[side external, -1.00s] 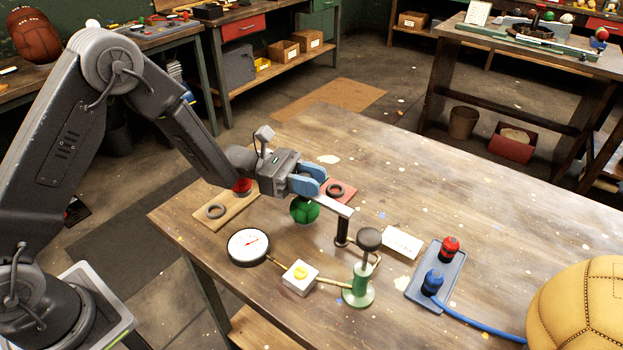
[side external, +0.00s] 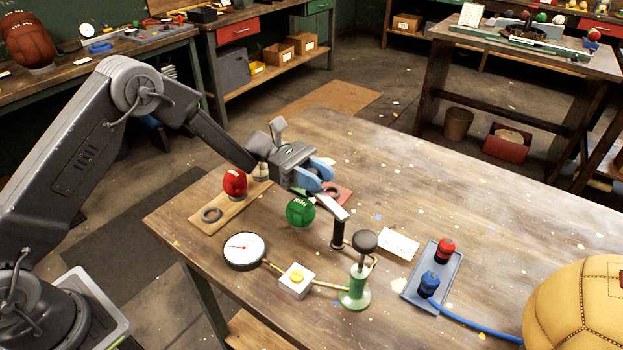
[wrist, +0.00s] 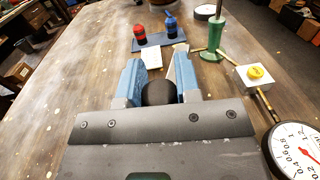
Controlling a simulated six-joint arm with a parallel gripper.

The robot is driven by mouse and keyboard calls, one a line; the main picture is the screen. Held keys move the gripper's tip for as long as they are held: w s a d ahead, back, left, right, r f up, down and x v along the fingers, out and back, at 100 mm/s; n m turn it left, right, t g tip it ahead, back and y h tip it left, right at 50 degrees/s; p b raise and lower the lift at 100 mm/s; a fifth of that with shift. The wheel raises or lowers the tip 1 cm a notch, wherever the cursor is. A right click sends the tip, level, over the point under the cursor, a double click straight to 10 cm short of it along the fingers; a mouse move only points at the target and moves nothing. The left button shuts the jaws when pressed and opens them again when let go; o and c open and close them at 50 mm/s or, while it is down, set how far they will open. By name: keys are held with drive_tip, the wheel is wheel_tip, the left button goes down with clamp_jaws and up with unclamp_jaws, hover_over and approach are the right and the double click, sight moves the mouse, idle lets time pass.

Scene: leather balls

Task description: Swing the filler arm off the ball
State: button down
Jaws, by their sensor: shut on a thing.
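The green laced ball (side external: 300,212) stands on the table. The filler arm (side external: 333,207) is a flat grey bar on a dark upright post (side external: 338,234). My gripper (side external: 322,176) is shut on the far end of the bar, behind and to the right of the ball. In the side view the bar passes just right of the ball, and the ball's top shows uncovered. In the wrist view my gripper (wrist: 160,82) has a black rounded part (wrist: 160,93) between its blue fingers, and a piece of the bar (wrist: 185,66) shows beyond. The ball is not visible there.
A gauge (side external: 244,250), a yellow-knobbed valve box (side external: 297,281) and a green pump (side external: 355,290) are joined by brass pipe. A red ball (side external: 235,182) and a wooden board (side external: 222,212) lie left.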

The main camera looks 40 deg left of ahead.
drive_tip(key=shift+w+d+m+g, duration=0.1)
drive_tip(key=shift+w+m+g, duration=0.15)
drive_tip(key=shift+g, duration=0.25)
drive_tip(key=shift+r, duration=0.1)
drive_tip(key=c, duration=0.8)
unclamp_jaws()
drive_tip(key=a, duration=0.5)
drive_tip(key=w+a, duration=0.1)
drive_tip(key=a, duration=0.1)
drive_tip(key=shift+a, duration=0.25)
drive_tip(key=shift+c, duration=0.5)
